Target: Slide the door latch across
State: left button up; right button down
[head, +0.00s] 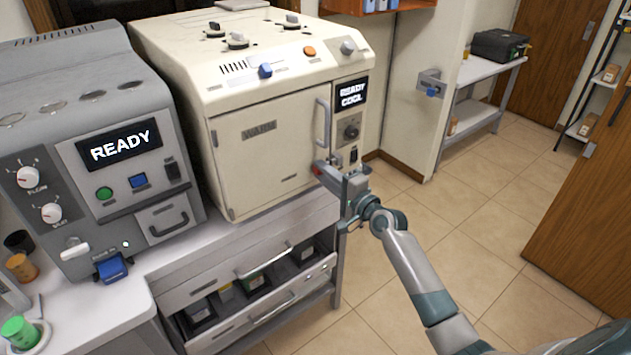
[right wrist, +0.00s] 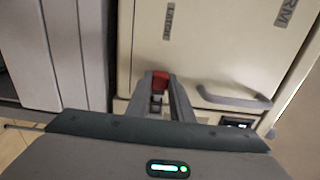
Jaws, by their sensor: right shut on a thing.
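The door latch shows as a small red piece (right wrist: 160,80) in the right wrist view, low on the cream door (right wrist: 200,50). In the head view only a bit of red (head: 316,170) shows at the right edge of the cream machine's shut door (head: 262,150). My right gripper (head: 327,172) reaches it from the right, below the door's grey handle (head: 322,122). Its fingers are closed on the red latch and partly hide it. Exactly how far the latch is slid cannot be told. My left gripper is not in view.
A grey machine (head: 130,150) reading READY stands at left. The cream machine's panel with a display (head: 351,92) and a black knob (head: 351,130) is close to my right gripper. Drawers (head: 240,290) lie below. Tiled floor (head: 470,200) is open at right.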

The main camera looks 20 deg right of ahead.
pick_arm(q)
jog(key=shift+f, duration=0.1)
pick_arm(e)
jog(key=shift+d, duration=0.15)
jog(key=c, duration=1.9)
grip_release()
jog(key=o, duration=0.3)
jog(key=shift+d, duration=0.15)
jog(key=shift+o, duration=0.2)
jog(key=shift+w, duration=0.1)
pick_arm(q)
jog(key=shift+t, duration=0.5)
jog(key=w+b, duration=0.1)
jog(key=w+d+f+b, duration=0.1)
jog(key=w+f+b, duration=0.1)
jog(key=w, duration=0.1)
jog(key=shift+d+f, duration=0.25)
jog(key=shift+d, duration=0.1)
pick_arm(e)
jog(key=v, duration=1.7)
jog(key=shift+s, duration=0.2)
